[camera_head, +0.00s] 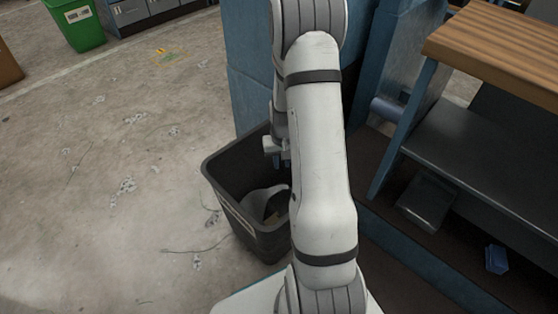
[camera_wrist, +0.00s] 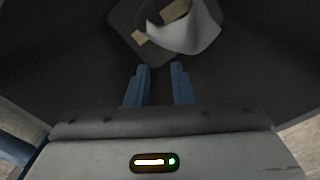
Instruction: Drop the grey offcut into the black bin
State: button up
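The black bin (camera_head: 222,192) stands on the floor left of my arm in the head view. Its dark inside wall (camera_wrist: 60,60) fills most of the wrist view. A grey curved piece, which looks like the grey offcut (camera_head: 258,203), lies inside the bin; it also shows near the top of the wrist view (camera_wrist: 190,38). My gripper (camera_wrist: 159,72) points down into the bin with its two blue fingers apart and nothing between them. The offcut lies beyond the fingertips, clear of them. In the head view my gripper (camera_head: 278,160) is at the bin's mouth, partly hidden by my arm.
Small tan scraps (camera_wrist: 174,10) lie by the offcut in the bin. A blue column (camera_head: 248,85) stands right behind the bin. A wooden-topped bench (camera_head: 500,45) with shelves is at the right. A green bin (camera_head: 78,25) is far left; the floor between is open.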

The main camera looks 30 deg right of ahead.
jog(key=o, duration=0.7)
jog(key=shift+o, duration=0.4)
jog(key=o, duration=0.6)
jog(key=shift+o, duration=0.2)
notch_tip(320, 180, up, 6)
jog(key=p, duration=0.4)
jog(key=shift+f, duration=0.25)
jog(key=shift+r, duration=0.1)
notch_tip(320, 180, up, 8)
jog(key=p, duration=0.3)
